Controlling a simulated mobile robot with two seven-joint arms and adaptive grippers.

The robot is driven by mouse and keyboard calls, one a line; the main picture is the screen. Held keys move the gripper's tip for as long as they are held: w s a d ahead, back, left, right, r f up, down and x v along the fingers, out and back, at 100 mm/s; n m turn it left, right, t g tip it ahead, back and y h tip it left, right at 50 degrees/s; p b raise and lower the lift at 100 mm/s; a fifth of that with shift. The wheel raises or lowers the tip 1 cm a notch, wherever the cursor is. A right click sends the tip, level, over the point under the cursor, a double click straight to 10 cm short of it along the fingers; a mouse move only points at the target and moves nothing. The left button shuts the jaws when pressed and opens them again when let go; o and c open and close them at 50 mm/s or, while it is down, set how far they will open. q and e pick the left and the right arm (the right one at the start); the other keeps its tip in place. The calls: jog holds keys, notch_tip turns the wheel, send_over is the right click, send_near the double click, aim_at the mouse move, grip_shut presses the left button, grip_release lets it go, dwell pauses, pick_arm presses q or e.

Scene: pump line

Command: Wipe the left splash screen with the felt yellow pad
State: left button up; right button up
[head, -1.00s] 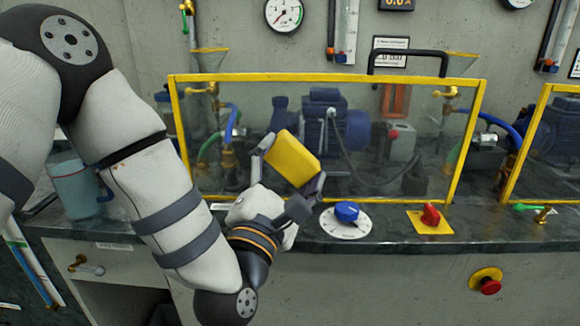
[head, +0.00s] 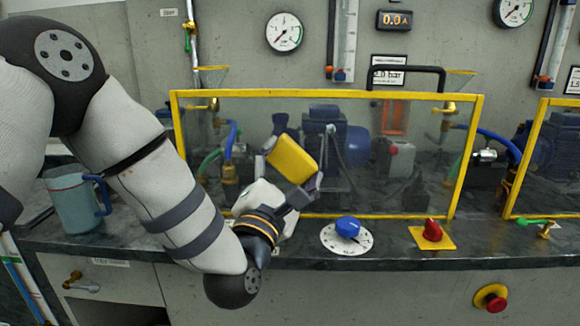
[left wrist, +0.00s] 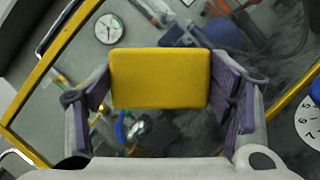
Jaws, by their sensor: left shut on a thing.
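The left splash screen (head: 400,190) is a clear pane in a yellow frame with a black handle on top, standing on the dark counter. The felt yellow pad (head: 292,158) is a thick yellow block. My left gripper (head: 292,165) is shut on the pad and holds it up in front of the left part of the pane. In the left wrist view the pad (left wrist: 160,78) sits between the two purple-padded fingers, with the pane behind it. I cannot tell whether the pad touches the pane. My right gripper is not in view.
A blue knob (head: 347,227) on a white dial and a red switch (head: 432,231) on a yellow plate sit on the counter before the screen. A blue-grey mug (head: 76,200) stands at the left. A second yellow-framed screen (head: 545,160) is at the right. A red stop button (head: 491,298) is on the front.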

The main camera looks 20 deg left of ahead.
pick_arm(q)
jog(key=shift+w+a, duration=0.2)
jog(key=shift+w, duration=0.55)
jog(key=shift+d, duration=0.1)
